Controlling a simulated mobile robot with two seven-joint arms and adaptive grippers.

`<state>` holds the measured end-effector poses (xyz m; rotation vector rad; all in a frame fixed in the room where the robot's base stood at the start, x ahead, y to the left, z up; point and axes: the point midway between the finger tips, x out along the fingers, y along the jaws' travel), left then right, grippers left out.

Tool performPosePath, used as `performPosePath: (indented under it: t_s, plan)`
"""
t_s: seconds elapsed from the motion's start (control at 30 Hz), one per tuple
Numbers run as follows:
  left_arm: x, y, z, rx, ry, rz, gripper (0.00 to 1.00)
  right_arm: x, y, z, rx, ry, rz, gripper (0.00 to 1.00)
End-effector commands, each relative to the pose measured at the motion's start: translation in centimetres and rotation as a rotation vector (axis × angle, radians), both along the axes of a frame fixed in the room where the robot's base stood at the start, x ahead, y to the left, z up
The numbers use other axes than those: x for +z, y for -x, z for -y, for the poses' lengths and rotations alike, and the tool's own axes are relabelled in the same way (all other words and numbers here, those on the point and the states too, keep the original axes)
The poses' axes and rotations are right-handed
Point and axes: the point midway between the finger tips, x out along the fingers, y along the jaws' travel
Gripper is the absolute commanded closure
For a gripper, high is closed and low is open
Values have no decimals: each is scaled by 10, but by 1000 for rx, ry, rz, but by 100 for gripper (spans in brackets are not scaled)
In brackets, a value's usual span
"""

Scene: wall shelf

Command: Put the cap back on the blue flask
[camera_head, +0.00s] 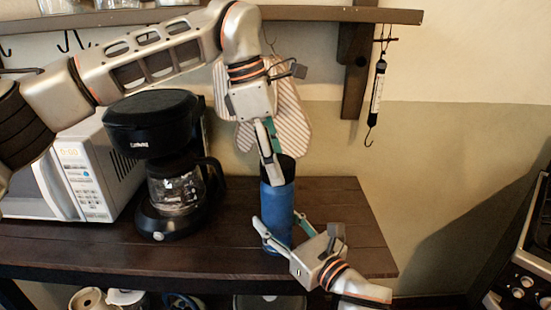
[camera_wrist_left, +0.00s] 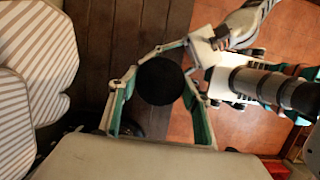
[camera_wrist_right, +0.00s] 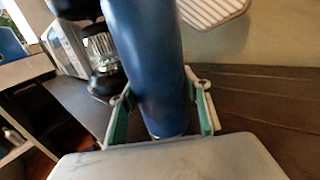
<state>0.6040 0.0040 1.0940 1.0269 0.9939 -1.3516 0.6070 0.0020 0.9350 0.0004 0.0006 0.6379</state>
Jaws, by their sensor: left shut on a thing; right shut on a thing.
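The blue flask (camera_head: 276,212) stands upright on the dark wooden shelf board. My right gripper (camera_head: 280,226) is shut on its lower body from the front right; the right wrist view shows the flask (camera_wrist_right: 145,65) between the fingers. The black cap (camera_head: 286,168) is at the flask's top, in line with it. My left gripper (camera_head: 271,152) reaches down from above and is shut on the cap, which shows as a dark round disc in the left wrist view (camera_wrist_left: 160,82). I cannot tell whether the cap is fully seated, and it hides the flask's mouth.
A black coffee maker (camera_head: 158,125) with a glass jug stands left of the flask, beside a white microwave (camera_head: 85,165). A striped mitt (camera_head: 288,110) hangs on the wall behind. The shelf board (camera_head: 345,215) is clear to the right.

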Motion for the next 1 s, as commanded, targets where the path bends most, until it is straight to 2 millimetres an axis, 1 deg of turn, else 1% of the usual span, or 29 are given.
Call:
performPosePath:
  t_s: [0.1,0.13,0.27,0.4,0.53,0.63,0.87,0.9,0.93,1.0]
  plan:
    - [-2,0,0,0,0,0,70,0,0,0,0,0,0,91]
    - [-2,0,0,0,0,0,70,0,0,0,0,0,0,100]
    - [-3,0,0,-44,-3,-1,70,0,0,0,0,0,0,100]
    - [-3,-1,0,-171,-5,-1,70,0,0,0,0,0,0,100]
    - [-2,-1,0,-261,-2,0,70,0,0,0,0,0,0,100]
    - [-3,-1,0,-286,-1,0,70,0,0,0,0,0,0,100]
    - [-2,-1,0,-286,0,0,70,0,0,0,0,0,0,100]
    - [-2,-1,0,-285,0,1,44,0,0,0,0,0,0,100]
    - [-2,-1,0,-285,0,1,37,0,0,0,0,0,0,100]
    - [-2,-1,0,-285,0,1,35,0,0,0,0,0,0,100]
